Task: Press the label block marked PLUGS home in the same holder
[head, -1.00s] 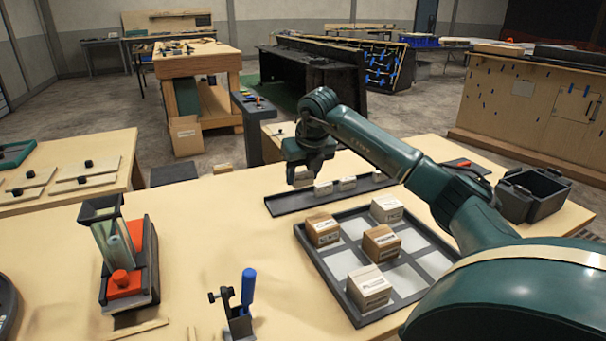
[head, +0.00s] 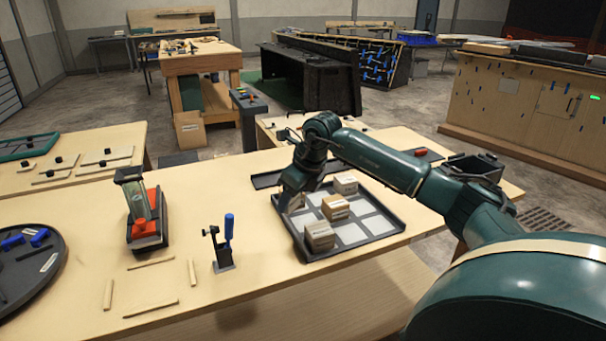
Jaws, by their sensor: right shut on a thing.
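My right gripper (head: 289,198) points down at the back left corner of the tray with cardboard boxes. It is shut on a small pale block, which is mostly hidden and whose marking cannot be read. The long dark holder (head: 265,181) lies behind the tray; only its left end shows clearly. The gripper and forearm cover the rest of it and the label blocks there. I cannot tell which block is marked PLUGS. My left gripper is not in view.
The dark tray (head: 374,240) holds several boxes, including one (head: 319,236) at its front. A clamp stand with a blue handle (head: 229,230) and a red-based device (head: 147,226) stand left. A black bin (head: 474,167) is behind my right arm.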

